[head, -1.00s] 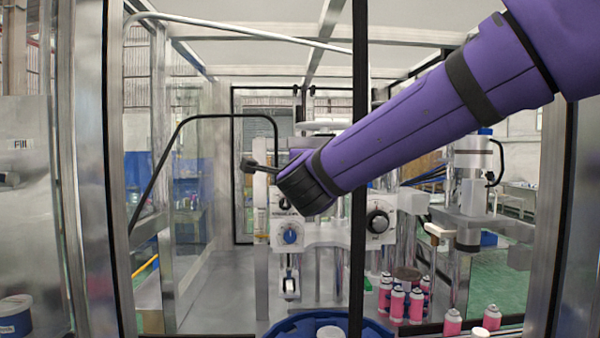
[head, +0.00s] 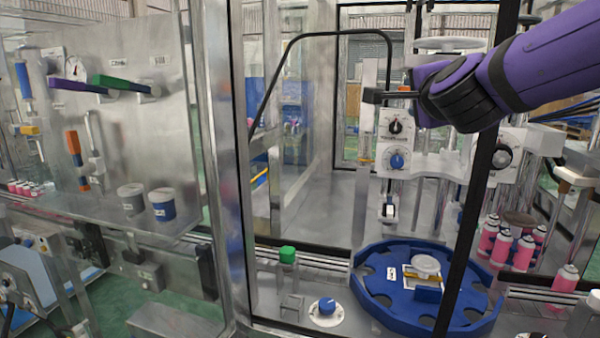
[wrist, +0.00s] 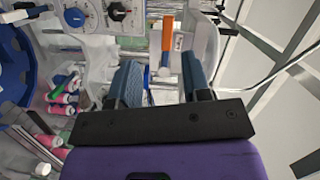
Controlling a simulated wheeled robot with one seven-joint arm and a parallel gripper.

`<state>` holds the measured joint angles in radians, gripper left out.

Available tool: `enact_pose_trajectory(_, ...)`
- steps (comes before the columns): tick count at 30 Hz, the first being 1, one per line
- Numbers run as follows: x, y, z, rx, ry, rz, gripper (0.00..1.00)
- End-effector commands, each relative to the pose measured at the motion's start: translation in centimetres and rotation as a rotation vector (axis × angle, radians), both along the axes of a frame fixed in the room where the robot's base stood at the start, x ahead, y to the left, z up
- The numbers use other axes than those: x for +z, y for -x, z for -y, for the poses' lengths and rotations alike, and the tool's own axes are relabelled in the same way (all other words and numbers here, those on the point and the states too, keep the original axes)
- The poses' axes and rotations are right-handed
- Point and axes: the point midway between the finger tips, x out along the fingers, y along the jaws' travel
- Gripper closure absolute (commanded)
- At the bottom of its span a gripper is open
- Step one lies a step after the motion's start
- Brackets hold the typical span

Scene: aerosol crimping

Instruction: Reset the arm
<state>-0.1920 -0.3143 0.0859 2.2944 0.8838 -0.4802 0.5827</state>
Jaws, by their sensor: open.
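My purple arm reaches in from the upper right in the head view. Its wrist is in front of the crimping machine's dial panel (head: 396,140), and the jaws are mostly hidden there. In the wrist view my gripper (wrist: 160,80) shows two blue-grey fingers apart with nothing between them. An orange-topped part (wrist: 167,44) of the machine stands beyond the fingers. The fingers look clear of it, though the exact distance cannot be told.
A blue round turntable (head: 375,310) sits below the panel. Pink cans (head: 522,252) stand at its right. A black door-frame bar (head: 478,190) crosses in front. A green button (head: 287,254) and blue knob (head: 327,307) are at lower middle. A valve panel (head: 110,130) fills the left.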

Motion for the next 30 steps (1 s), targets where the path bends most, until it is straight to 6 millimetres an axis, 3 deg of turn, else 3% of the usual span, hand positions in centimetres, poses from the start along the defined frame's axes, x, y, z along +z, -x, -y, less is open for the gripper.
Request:
enact_pose_trajectory(5,-1.9,4.1,-0.5,0.227,0.273,-0.149,0.56)
enact_pose_trajectory(11,-6.0,10.1,0.2,0.462,0.592,-0.359,0.56)
enact_pose_trajectory(21,-13.2,21.7,5.0,0.773,1.029,-0.776,0.56)
enact_pose_trajectory(25,-14.5,24.4,6.4,0.835,1.101,-0.880,0.56)
enact_pose_trajectory(30,-14.5,24.5,6.4,0.839,1.104,-0.886,0.56)
